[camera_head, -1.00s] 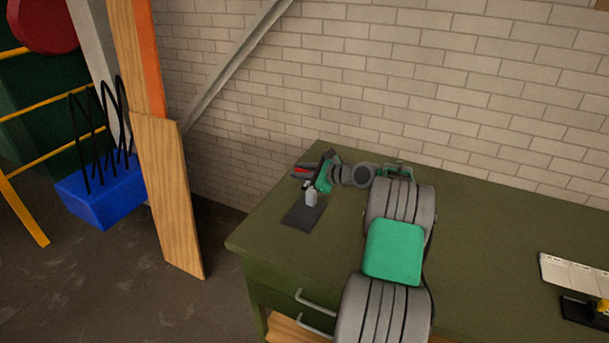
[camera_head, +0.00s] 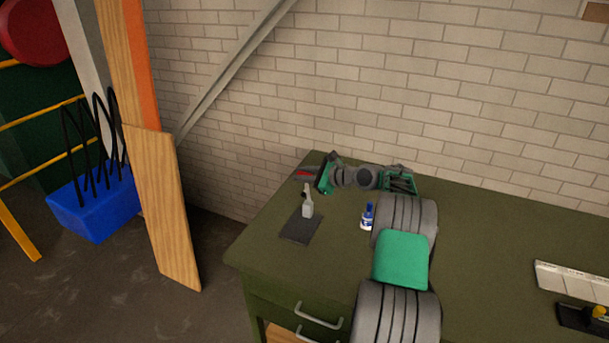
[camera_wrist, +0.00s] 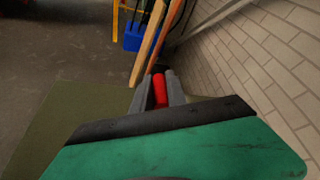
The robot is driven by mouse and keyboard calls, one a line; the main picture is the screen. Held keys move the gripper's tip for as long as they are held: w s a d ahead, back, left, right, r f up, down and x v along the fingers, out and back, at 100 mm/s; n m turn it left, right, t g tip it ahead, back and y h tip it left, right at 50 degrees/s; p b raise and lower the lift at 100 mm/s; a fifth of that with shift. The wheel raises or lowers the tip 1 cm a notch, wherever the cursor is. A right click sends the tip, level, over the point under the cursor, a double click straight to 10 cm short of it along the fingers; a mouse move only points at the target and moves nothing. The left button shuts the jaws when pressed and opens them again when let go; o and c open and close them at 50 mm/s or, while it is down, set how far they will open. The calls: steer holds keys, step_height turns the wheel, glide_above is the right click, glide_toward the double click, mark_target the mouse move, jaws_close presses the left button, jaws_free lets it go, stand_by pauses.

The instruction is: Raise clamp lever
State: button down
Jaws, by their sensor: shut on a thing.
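A small clamp with a grey body (camera_head: 307,209) stands on a dark plate (camera_head: 298,230) near the left end of the green bench. A thin dark arm of it rises toward my gripper (camera_head: 303,174). My gripper is just above and behind the clamp in the head view, fingers pointing left. In the wrist view, my gripper (camera_wrist: 158,88) has its fingers closed around the red clamp lever grip (camera_wrist: 160,91), which looks upright there. The join between grip and clamp is too small to make out in the head view, and the clamp body is hidden in the wrist view.
A blue-and-white bottle (camera_head: 367,217) stands on the green bench (camera_head: 480,255) beside my arm. A white strip (camera_head: 578,280) and a dark tool with yellow (camera_head: 590,316) lie at the right. A wooden board (camera_head: 163,210) and blue bin (camera_head: 95,205) are left of the bench.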

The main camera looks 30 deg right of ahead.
steer(key=c, duration=1.3)
jaws_free()
steer(key=b+v, duration=0.2)
steer(key=v, duration=0.5)
steer(key=shift+s+d+r, duration=0.1)
steer(key=shift+s+d, duration=0.05)
steer(key=shift+s, duration=0.2)
